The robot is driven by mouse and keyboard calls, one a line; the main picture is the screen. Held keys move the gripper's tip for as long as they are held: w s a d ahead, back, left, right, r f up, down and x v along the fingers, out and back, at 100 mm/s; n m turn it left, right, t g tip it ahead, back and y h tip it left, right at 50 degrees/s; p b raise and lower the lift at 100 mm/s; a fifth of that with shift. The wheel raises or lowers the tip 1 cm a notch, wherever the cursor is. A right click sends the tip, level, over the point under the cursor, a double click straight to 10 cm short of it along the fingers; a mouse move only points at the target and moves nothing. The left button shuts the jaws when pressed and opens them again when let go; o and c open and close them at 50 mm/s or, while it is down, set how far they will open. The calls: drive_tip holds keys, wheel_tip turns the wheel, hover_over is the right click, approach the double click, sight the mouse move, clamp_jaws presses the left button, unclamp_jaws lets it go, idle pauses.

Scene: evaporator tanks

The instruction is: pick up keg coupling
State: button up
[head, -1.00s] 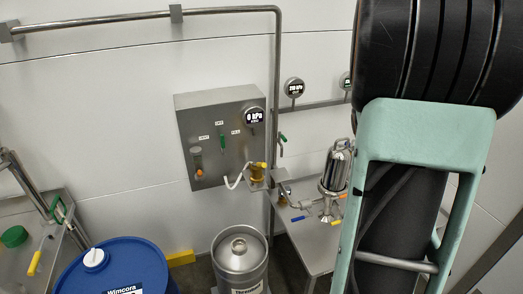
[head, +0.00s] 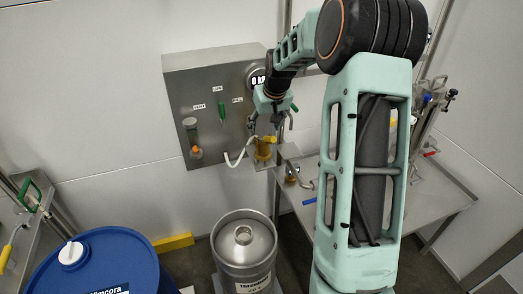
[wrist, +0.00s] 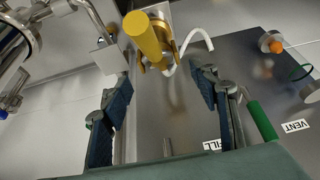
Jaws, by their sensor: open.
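The keg coupling (head: 264,148) is a brass-coloured body with a yellow handle. It sits on a small metal bracket at the lower right of the wall panel, with a white hose curving from it to the left. In the wrist view, the coupling's yellow handle (wrist: 147,40) points towards the camera, just beyond the fingertips and near the middle of the gap. My gripper (wrist: 163,88) is open and empty, with one dark blue finger pad on each side. In the head view, my gripper (head: 266,122) is just above the coupling and partly hides the panel behind it.
The steel wall panel (head: 205,85) has a gauge, a green lever and labels. A steel keg (head: 244,275) stands below, with a blue drum (head: 120,262) to its left. A steel table (head: 440,200) is at the right. Pipework lies close beside the coupling.

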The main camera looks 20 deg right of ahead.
sight(263, 139)
drive_tip(key=x, duration=0.7)
drive_tip(key=shift+s+f+p, duration=0.15)
drive_tip(key=shift+f+p, duration=0.1)
drive_tip(key=shift+p, duration=0.05)
clamp_jaws()
drive_tip(key=shift+r, duration=0.1)
